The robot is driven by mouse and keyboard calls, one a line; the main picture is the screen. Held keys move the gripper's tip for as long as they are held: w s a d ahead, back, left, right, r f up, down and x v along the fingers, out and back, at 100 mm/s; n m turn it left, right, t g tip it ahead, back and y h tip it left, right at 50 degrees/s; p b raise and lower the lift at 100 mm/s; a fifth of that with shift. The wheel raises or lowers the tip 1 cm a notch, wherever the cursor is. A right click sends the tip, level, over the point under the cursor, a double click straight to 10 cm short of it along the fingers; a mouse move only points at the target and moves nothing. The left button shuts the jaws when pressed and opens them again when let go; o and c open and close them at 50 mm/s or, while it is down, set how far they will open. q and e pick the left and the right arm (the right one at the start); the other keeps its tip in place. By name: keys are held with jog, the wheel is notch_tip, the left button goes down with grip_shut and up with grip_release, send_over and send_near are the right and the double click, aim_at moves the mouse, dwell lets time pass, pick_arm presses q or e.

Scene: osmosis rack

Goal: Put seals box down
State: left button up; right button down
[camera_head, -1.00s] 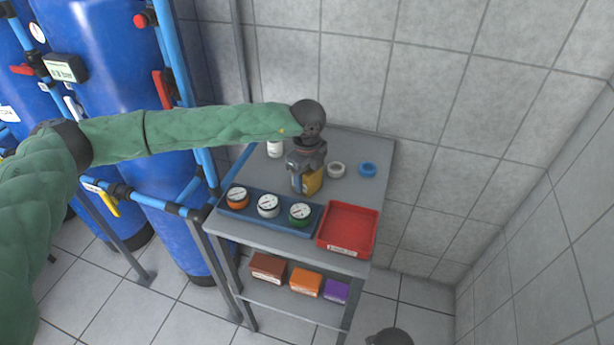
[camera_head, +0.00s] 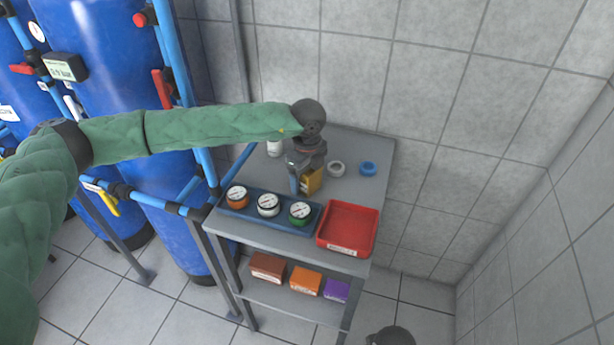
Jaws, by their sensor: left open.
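The seals box appears to be the yellow-orange box (camera_head: 313,181) on the grey table top, behind the gauge tray. My left gripper (camera_head: 299,186) comes down over it from above and is open, with a finger at the box's left side. The gripper hides part of the box. I cannot tell whether the fingers touch it. Of my right arm, only a dark rounded part shows at the bottom edge; its gripper is not visible.
A blue tray (camera_head: 252,214) with three gauges and a red tray (camera_head: 346,229) line the table's front. Brown, orange and purple boxes sit on the lower shelf.

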pick_arm(q)
jog(key=shift+r, duration=0.55)
notch_tip(320, 180, up, 4)
jog(key=shift+f+b, duration=0.25)
jog(key=shift+b, duration=0.6)
notch_tip(320, 180, up, 3)
jog(key=shift+r+b, duration=0.1)
jog(key=shift+b, duration=0.45)
jog(key=shift+r+b, duration=0.45)
jog(key=shift+r, duration=1.75)
pick_arm(e)
jog(key=shift+t+y, duration=0.4)
jog(key=shift+s+a+r, duration=0.1)
jog(key=shift+a+r, duration=0.2)
jog(key=shift+r, duration=0.3)
jog(key=shift+s+a+r, duration=0.15)
jog(key=shift+a+r, duration=0.2)
jog(key=shift+r, duration=0.3)
jog(key=shift+s+a+r, duration=0.1)
jog(key=shift+a+r, duration=0.2)
jog(key=shift+r, duration=0.3)
